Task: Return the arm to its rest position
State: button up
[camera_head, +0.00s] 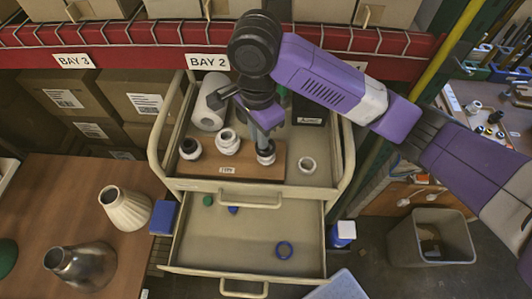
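My purple and grey arm reaches in from the right edge and bends down over the cart top. My gripper (264,139) points down at the right end of a wooden board (234,165) on the cart. A white and dark lamp part (266,154) stands right under the fingertips. I cannot tell whether the fingers touch it or how far apart they are. A white ringed part (228,143) and a dark-topped white part (190,149) stand further left on the board.
A table with a cream shade (126,208) and a metal shade (80,265) is left. A grey bin (430,237) stands right.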

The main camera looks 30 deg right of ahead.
notch_tip(320, 180, up, 8)
jog(key=shift+f, duration=0.15)
dwell(0.3)
